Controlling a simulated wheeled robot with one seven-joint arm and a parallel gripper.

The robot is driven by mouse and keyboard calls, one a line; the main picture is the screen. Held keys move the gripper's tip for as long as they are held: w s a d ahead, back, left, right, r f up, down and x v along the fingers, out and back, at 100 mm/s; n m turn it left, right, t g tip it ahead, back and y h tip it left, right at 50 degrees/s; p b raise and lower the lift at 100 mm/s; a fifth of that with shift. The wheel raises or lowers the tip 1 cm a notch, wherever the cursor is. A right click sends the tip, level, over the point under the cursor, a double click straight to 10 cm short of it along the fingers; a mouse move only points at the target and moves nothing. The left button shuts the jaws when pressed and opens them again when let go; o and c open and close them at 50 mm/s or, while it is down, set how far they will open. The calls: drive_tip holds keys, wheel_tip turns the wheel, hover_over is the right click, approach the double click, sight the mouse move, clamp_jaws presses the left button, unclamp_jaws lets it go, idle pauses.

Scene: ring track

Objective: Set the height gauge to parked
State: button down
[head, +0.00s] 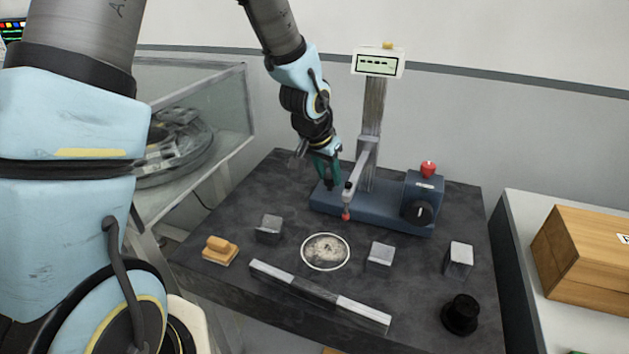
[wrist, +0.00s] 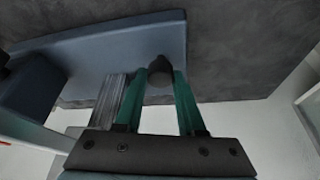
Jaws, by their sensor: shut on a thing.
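The height gauge has a blue base (head: 385,214), a metal column (head: 373,120) and a display (head: 378,65) showing dashes. Its probe arm (head: 355,180) ends in a red tip, low in front of the base. A black dial (head: 417,213) and a red button (head: 428,168) are on the right block. My gripper (head: 329,180) is at the base's left end. In the wrist view my gripper (wrist: 158,78) has its green fingers on either side of a dark round knob (wrist: 160,70) on the blue base and is shut on it. The knob's lower part is hidden in the head view.
The dark stone table (head: 290,215) holds several metal blocks, a round disc (head: 326,251), a long bar (head: 320,295), a wooden brush-like piece (head: 220,249) and a black knob-shaped piece (head: 461,313). A wooden box (head: 585,255) stands right. A glass-sided case (head: 225,110) is left.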

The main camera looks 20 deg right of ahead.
drive_tip(key=s+d+b, duration=0.2)
drive_tip(key=s+d, duration=0.1)
drive_tip(key=s+d+b, duration=0.2)
drive_tip(key=s+d, duration=0.2)
drive_tip(key=shift+d+f+b, duration=0.1)
drive_tip(key=shift+d+b, duration=0.15)
drive_tip(key=shift+b, duration=0.1)
drive_tip(key=shift+s+d, duration=0.3)
drive_tip(key=shift+r, duration=0.2)
drive_tip(key=c, duration=0.5)
unclamp_jaws()
drive_tip(key=shift+a+r, duration=0.15)
drive_tip(key=shift+r, duration=0.05)
drive_tip(key=b+v, duration=0.1)
drive_tip(key=v, duration=0.9)
drive_tip(key=shift+a, duration=0.1)
